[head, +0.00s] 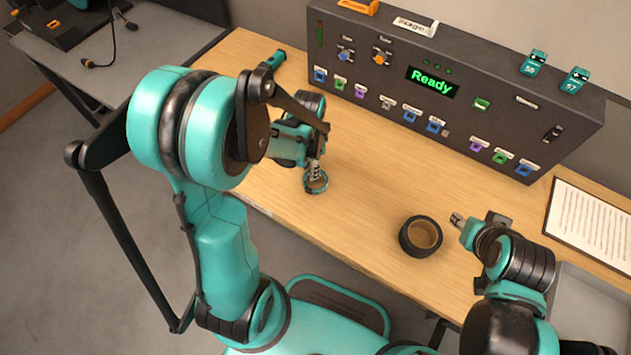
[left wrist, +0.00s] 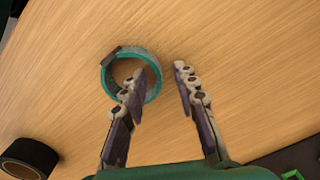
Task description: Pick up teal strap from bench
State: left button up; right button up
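The teal strap (head: 318,188) is a small ring with a dark clasp, lying on the wooden bench (head: 365,190). It also shows in the left wrist view (left wrist: 153,88). My left gripper (head: 314,172) points down at the strap in the head view. In the left wrist view my left gripper (left wrist: 158,76) has its fingers apart. The left finger overlaps the right part of the ring; the right finger is clear of it. I cannot tell whether the finger touches the strap. My right gripper (head: 457,219) is over the bench's right part, too small to judge its fingers.
A black tape roll (head: 408,243) lies between the grippers. A dark fader console (head: 455,110) with a green "Ready" display stands along the back. A paper sheet (head: 590,225) lies at right. A teal item (head: 277,59) lies at the back left. Bench around the strap is clear.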

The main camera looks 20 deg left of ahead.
pick_arm(q)
grip_shut()
jog(key=shift+r, duration=0.1)
